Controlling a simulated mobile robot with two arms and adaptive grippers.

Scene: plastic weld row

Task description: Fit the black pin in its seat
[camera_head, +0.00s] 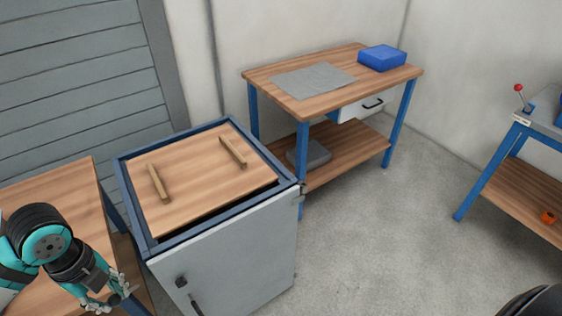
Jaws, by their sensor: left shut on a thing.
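My left gripper (122,296) is at the lower left, just left of the grey cabinet and over the right edge of the wooden table. It is shut on a small dark piece between its fingertips. The piece fits the black pin, but it is too small and too covered by the fingers to make out its shape. I cannot make out the pin's seat in this view. My right gripper is not in view.
A grey cabinet (240,255) with a blue rim and a wooden top with two wooden bars (233,152) stands beside the wooden table (60,190). Behind is a workbench (330,98) with a grey mat and blue box (382,58). Another bench (520,180) stands right. Floor between is clear.

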